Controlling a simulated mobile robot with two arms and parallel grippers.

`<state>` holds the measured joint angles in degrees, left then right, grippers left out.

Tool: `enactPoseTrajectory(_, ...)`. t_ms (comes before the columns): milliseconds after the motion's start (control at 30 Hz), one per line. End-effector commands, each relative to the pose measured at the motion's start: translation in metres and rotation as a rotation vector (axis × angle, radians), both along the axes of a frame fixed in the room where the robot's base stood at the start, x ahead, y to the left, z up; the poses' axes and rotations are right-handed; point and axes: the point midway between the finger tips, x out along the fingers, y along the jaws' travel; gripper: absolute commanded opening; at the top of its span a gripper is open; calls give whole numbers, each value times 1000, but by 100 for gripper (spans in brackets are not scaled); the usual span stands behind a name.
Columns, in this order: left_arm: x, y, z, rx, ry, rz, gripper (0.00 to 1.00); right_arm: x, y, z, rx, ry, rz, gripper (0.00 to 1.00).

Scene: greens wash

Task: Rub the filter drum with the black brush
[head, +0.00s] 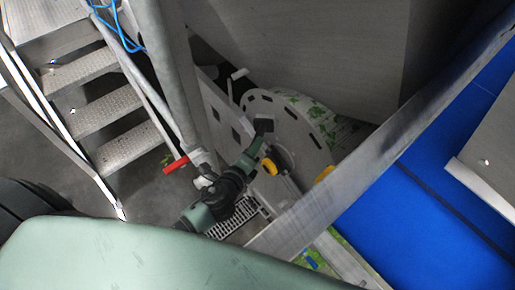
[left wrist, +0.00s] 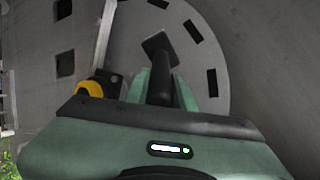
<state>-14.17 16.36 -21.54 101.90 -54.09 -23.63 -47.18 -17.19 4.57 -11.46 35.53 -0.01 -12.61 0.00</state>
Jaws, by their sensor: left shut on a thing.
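The filter drum (head: 298,122) is a round grey disc with dark slots around its edge and green leafy bits on its rim. It fills the upper middle of the left wrist view (left wrist: 217,50). My left gripper (head: 254,149) is in front of the drum, shut on the handle of the black brush (head: 264,125). In the left wrist view, the brush (left wrist: 158,43) stands out from between the green fingers (left wrist: 160,90), its square head over the drum face. I cannot tell whether the head touches the drum. My right gripper is not in view.
Yellow knobs (head: 325,173) sit low by the drum. A metal beam (head: 350,160) crosses to the right, with a blue surface (head: 425,215) beyond. A red handle (head: 175,164) and metal steps (head: 105,110) are at the left. A floor grate (head: 232,217) lies below.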

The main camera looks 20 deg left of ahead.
Motion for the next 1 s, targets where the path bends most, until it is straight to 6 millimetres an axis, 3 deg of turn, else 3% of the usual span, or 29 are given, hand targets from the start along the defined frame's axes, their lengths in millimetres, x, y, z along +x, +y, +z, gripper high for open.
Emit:
enactPoseTrajectory(267, 1, 1, 2, 0, -2, -1, 0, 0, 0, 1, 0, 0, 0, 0)
enactPoseTrajectory(633, 10, 21, 11, -1, -2, -1, 0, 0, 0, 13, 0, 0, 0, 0)
enactPoseTrajectory(1000, 7, 17, 10, -2, -1, -1, 0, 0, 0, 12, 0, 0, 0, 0)
